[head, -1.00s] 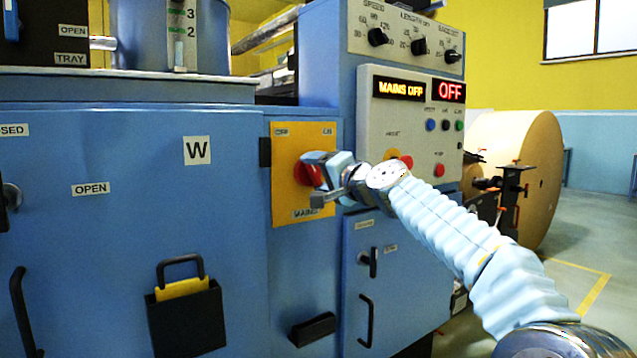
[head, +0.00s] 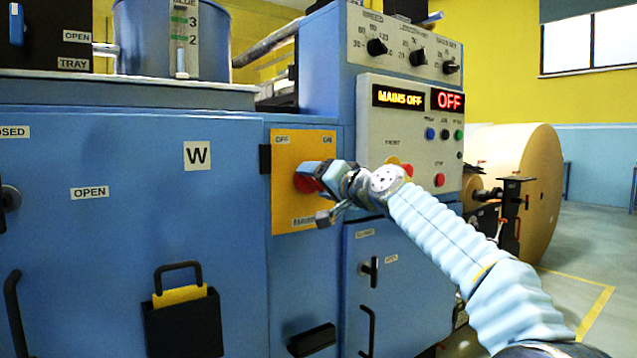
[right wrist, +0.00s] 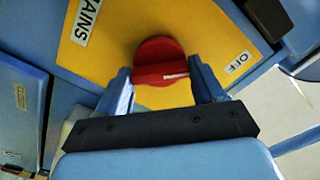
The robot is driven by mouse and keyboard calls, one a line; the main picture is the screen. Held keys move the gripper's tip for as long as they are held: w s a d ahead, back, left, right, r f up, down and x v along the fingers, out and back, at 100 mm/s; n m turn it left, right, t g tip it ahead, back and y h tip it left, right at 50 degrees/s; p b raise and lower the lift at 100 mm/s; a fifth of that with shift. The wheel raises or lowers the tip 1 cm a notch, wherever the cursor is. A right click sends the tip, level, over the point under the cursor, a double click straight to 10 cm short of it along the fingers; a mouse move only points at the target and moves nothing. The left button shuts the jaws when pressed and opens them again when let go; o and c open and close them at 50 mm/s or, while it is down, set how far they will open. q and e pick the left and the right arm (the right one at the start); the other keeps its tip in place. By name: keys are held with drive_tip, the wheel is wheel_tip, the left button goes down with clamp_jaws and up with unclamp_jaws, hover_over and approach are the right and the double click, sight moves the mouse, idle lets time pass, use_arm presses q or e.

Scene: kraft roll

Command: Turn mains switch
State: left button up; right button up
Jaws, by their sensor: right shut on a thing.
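The mains switch is a red round knob (head: 305,184) on a yellow plate (head: 290,145) marked OFF at upper left, ON at upper right and MAINS below. My right gripper (head: 318,192) is at the knob and partly covers it in the head view. In the right wrist view, the knob (right wrist: 158,52) sits between the two fingers of my right gripper (right wrist: 160,72), which is shut on it. The white mark on the knob points toward the OFF label (right wrist: 238,62). The display (head: 399,97) reads MAINS OFF. My left gripper is not in view.
A control panel (head: 410,135) with buttons, a red OFF display (head: 447,100) and dials is right of the plate. A black pocket (head: 183,325) and handles stick out of the blue cabinet (head: 100,240). A large kraft roll (head: 535,190) stands at right.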

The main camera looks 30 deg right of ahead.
drive_tip(key=shift+f, duration=0.1)
drive_tip(key=o, duration=1)
drive_tip(key=shift+o, duration=0.2)
drive_tip(key=s+d+b, duration=0.1)
drive_tip(key=s+b, duration=0.1)
drive_tip(key=s, duration=1.1)
drive_tip(key=shift+s, duration=0.35)
